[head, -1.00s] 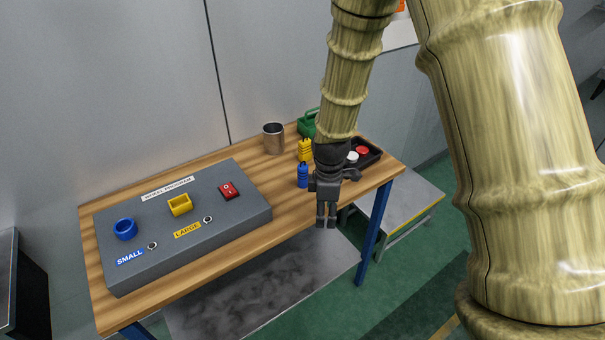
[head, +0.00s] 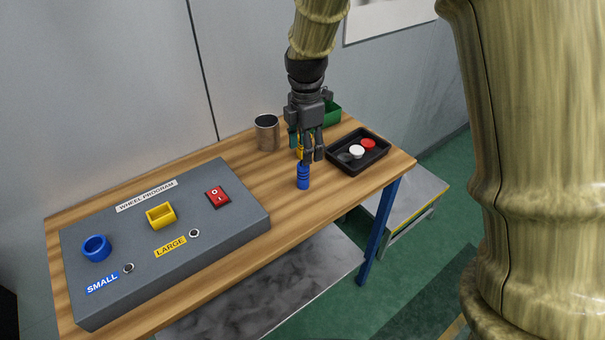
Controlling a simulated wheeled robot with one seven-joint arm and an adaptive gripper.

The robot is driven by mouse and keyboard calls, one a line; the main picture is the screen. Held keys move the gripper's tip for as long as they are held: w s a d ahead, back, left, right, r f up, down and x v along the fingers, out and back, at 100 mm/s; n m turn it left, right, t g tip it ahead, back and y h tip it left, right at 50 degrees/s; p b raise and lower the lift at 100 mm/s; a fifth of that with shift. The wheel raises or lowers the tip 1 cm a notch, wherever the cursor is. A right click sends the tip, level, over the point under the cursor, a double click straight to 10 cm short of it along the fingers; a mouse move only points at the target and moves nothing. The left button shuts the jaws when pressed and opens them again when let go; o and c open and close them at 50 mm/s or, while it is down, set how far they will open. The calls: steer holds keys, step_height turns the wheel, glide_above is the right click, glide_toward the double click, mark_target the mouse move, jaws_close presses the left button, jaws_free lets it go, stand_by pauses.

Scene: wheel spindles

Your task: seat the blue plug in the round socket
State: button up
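The blue plug (head: 303,177) stands upright on the wooden table, to the right of the grey panel. The round socket (head: 96,247) is a blue ring on the left of the panel, above the SMALL label; its opening is empty. My gripper (head: 308,155) points down above and just behind the blue plug in the picture. Its fingers look apart, and I see nothing held between them. A yellow plug (head: 303,146) is mostly hidden behind the fingers. I cannot tell whether the fingers touch either plug.
The grey panel (head: 165,262) also carries a yellow socket (head: 160,215) and a red switch (head: 217,196). A metal cup (head: 267,132) stands at the back. A black tray (head: 343,165) with red and white round pieces and a green container (head: 332,112) are to the right.

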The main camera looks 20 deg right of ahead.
mark_target(304, 169)
step_height(304, 169, down, 2)
steer(key=shift+w, duration=0.1)
steer(key=shift+f, duration=0.45)
steer(key=f, duration=0.1)
steer(key=f+p, duration=0.1)
steer(key=f, duration=0.1)
steer(key=shift+s+a+f+p, duration=0.2)
steer(key=shift+a+f+p, duration=0.1)
steer(key=shift+p, duration=0.1)
steer(key=shift+f, duration=0.65)
steer(key=c, duration=1.2)
